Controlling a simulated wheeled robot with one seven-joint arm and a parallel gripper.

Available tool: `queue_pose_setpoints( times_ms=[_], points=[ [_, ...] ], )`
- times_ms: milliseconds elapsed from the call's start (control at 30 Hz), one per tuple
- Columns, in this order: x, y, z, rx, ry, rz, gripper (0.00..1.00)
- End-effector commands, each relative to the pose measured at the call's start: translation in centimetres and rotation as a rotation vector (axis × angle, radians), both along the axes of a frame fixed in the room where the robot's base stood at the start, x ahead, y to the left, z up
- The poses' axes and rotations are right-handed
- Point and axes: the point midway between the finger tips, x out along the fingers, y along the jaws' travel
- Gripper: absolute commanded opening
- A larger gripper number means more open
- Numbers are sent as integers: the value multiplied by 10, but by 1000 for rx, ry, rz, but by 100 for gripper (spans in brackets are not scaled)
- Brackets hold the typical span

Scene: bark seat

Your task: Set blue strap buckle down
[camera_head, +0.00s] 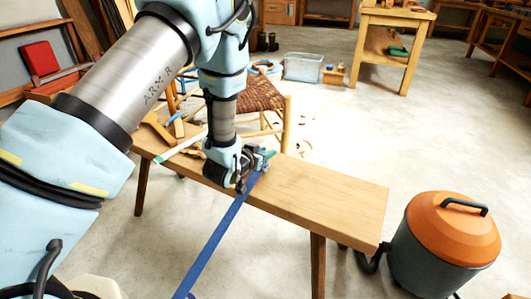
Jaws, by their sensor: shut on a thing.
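A blue strap (212,245) runs from the lower edge of the picture up to my gripper. My gripper (256,172) is over the middle of the wooden bench (325,197), shut on the strap's buckle (266,159), a small metallic and blue-green piece. The gripper hides part of the buckle. I cannot tell whether the buckle touches the bench top or is held just above it.
Tools and a pale strip (180,147) lie on the bench's left part. A woven-seat chair (255,95) stands behind. An orange-topped vacuum (445,240) stands at the right. The bench's right end is clear.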

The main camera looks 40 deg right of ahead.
Motion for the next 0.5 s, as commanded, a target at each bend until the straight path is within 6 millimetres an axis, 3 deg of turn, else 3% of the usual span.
queue_pose_setpoints(
  times_ms=[33,67,100,300,500],
  points=[
    [0,0,-3,0,0,0,0],
    [0,0,-3,0,0,0,33],
    [0,0,-2,0,0,0,38],
    [0,0,-2,0,0,0,60],
    [0,0,-2,0,0,0,62]
  ],
)
